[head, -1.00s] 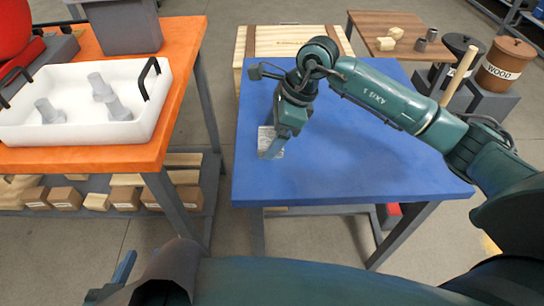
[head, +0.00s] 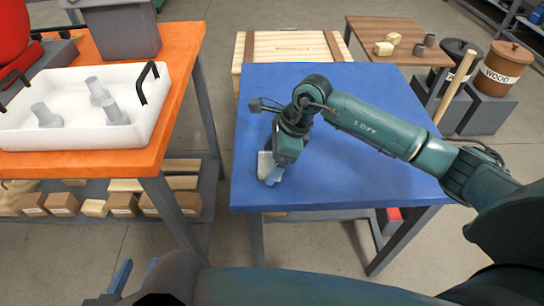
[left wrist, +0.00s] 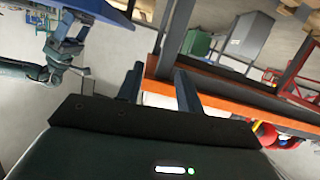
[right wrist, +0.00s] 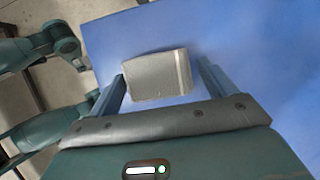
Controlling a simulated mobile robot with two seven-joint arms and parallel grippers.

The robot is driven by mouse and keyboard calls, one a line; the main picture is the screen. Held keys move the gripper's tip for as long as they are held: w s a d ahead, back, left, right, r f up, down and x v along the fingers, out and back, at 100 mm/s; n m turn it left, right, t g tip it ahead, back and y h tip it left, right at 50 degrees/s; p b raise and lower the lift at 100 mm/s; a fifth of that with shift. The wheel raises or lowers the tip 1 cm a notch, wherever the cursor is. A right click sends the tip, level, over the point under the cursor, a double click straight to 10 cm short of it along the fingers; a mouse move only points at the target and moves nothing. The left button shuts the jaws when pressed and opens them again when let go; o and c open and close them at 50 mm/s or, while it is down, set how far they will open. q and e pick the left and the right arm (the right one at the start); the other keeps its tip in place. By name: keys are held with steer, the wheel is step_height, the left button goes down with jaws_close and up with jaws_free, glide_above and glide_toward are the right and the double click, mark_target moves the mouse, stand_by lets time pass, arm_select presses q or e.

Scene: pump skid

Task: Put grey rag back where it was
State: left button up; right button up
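The grey rag (right wrist: 158,75) is a pale grey, block-like pad over the blue table (right wrist: 115,40). In the head view the rag (head: 265,166) is near the table's left front corner, partly hidden by my right gripper (head: 272,170). In the right wrist view the fingers of my right gripper (right wrist: 160,78) are on either side of the rag, close to its edges, and it has travelled with them. I cannot tell whether it touches the tabletop. My left gripper (head: 133,275) is open and empty, low at the left; it also shows in the left wrist view (left wrist: 157,82).
An orange table (head: 180,110) at the left holds a white tray (head: 150,115) with grey fittings and a grey bin (head: 120,35). A wooden crate (head: 290,46) stands behind the blue table. The rest of the blue top is clear.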

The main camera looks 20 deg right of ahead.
steer(key=shift+o, duration=1.4)
steer(key=shift+r, duration=0.1)
